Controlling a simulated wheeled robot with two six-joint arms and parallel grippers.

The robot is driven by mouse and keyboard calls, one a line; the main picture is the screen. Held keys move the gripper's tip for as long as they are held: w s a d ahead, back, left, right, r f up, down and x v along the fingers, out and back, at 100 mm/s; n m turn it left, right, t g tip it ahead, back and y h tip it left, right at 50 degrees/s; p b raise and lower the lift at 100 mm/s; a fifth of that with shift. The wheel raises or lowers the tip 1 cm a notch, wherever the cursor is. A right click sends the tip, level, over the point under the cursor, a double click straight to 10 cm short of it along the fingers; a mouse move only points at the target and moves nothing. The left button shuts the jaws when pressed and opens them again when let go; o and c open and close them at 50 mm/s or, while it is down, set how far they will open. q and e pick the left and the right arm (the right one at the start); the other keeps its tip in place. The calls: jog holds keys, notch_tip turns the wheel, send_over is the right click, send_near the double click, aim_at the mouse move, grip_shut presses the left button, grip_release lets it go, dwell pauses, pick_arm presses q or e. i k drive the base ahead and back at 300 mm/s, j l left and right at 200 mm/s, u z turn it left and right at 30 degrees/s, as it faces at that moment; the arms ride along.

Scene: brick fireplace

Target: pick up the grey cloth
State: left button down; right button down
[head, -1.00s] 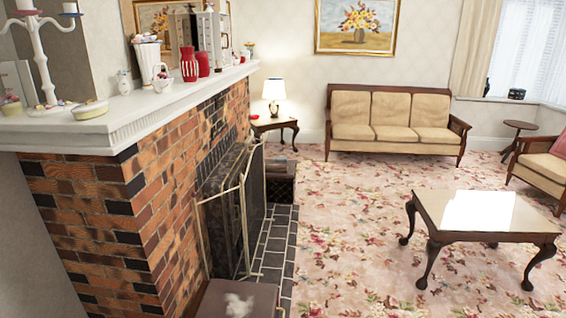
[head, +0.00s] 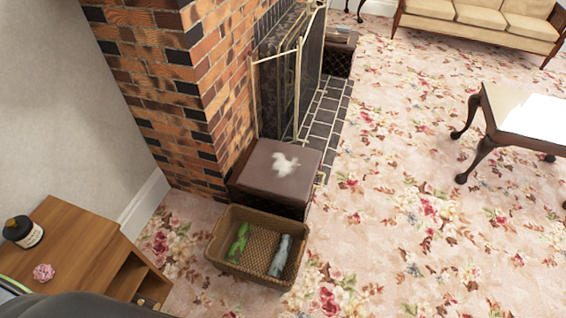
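A grey-blue, rolled or bunched piece that looks like the grey cloth (head: 279,256) lies in the right part of a brown woven basket (head: 228,265) on the carpet. A green bunched piece (head: 238,243) lies in the left part of the same basket, apart from it. The basket is open at the top and stands in front of a brown box. Neither of my grippers is in view.
The brown box (head: 262,180), with a whitish patch or piece (head: 286,163) on top, stands between the basket and the brick fireplace (head: 190,100). A wooden cabinet (head: 75,240) is at the lower left. The floral carpet (head: 400,240) is clear to the right, before the table (head: 525,115).

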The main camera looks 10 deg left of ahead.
aim_at(340, 27)
jog(key=i+l+z, duration=0.2)
jog(key=l, duration=0.25)
jog(key=i+l+z, duration=0.2)
jog(key=i+l, duration=0.45)
jog(key=i, duration=0.2)
jog(key=i+l, duration=0.3)
jog(key=i, duration=0.25)
jog(key=i+l, duration=0.25)
jog(key=i, duration=0.25)
jog(key=i+u, duration=0.4)
jog(key=i, duration=0.45)
jog(key=i+l+u, duration=0.15)
jog(key=i+u, duration=0.2)
jog(key=i, duration=0.45)
jog(key=i+z, duration=0.15)
jog(key=i, duration=0.7)
jog(key=i+j+z, duration=0.15)
jog(key=i, duration=0.7)
jog(key=i+l+u, duration=0.2)
jog(key=i+u, duration=0.2)
jog(key=i+l+u, duration=0.45)
jog(key=i, duration=0.15)
jog(key=i+l+u, duration=0.4)
